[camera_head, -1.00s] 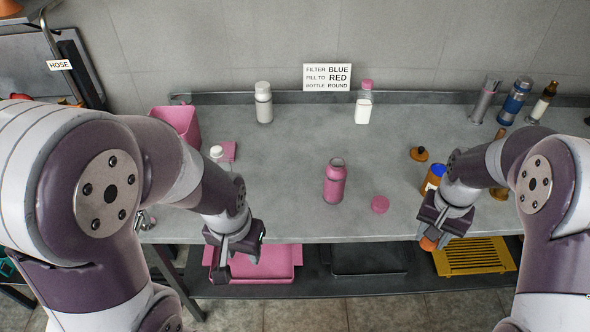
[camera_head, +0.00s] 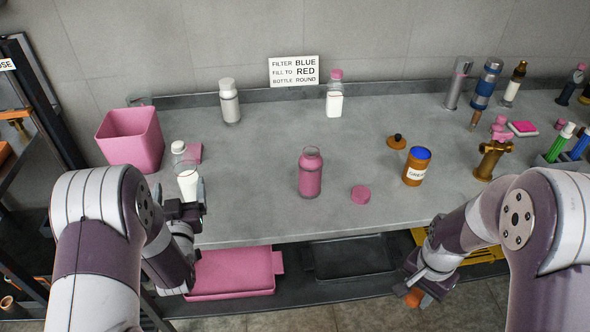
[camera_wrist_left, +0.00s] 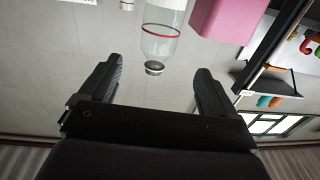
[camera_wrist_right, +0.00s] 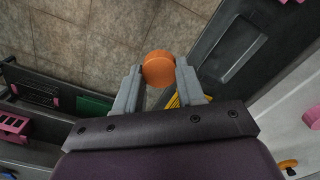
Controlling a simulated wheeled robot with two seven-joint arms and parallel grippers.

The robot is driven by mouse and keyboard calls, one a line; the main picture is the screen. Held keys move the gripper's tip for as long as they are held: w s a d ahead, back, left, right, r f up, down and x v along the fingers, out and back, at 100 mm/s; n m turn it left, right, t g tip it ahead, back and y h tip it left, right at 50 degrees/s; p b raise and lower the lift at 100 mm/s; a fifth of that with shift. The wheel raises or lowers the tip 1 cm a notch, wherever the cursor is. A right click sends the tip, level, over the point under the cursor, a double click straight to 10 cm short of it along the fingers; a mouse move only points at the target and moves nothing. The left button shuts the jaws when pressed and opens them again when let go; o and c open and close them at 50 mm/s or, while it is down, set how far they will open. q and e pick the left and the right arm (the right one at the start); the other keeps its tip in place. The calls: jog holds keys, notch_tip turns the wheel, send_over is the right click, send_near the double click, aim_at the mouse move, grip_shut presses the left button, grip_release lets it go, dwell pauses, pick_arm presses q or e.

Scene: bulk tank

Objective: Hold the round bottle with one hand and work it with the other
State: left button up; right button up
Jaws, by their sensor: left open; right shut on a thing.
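A clear bottle (camera_head: 186,170) with whitish contents, a red line and a light cap stands upright near the left front of the bench. It also shows inverted in the left wrist view (camera_wrist_left: 162,42). My left gripper (camera_head: 186,206) is open just in front of it; in the left wrist view its spread fingers (camera_wrist_left: 158,75) point toward the bottle with nothing between them. My right gripper (camera_head: 422,288) is shut on an orange round cap (camera_wrist_right: 158,68), low in front of the bench edge. A pink bottle (camera_head: 311,175) stands uncapped mid-bench, with a pink cap (camera_head: 360,194) to its right.
A pink bin (camera_head: 130,138) stands at left. A grease jar (camera_head: 416,167) and a brown knobbed lid (camera_head: 397,142) lie right of centre. A brass fitting (camera_head: 490,160) stands at right.

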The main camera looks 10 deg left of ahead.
aim_at(182, 169)
pick_arm(q)
jog(key=shift+w, duration=0.1)
pick_arm(e)
jog(key=shift+r, duration=0.1)
pick_arm(q)
jog(key=x, duration=0.6)
jog(key=shift+w, duration=0.3)
pick_arm(e)
jog(key=shift+r, duration=0.15)
pick_arm(q)
jog(key=p+x, duration=0.1)
jog(key=x, duration=0.4)
jog(key=shift+w+f, duration=0.15)
pick_arm(e)
jog(key=shift+r, duration=0.25)
pick_arm(q)
jog(key=c, duration=1.6)
jog(key=shift+c, duration=0.2)
jog(key=shift+r, duration=0.2)
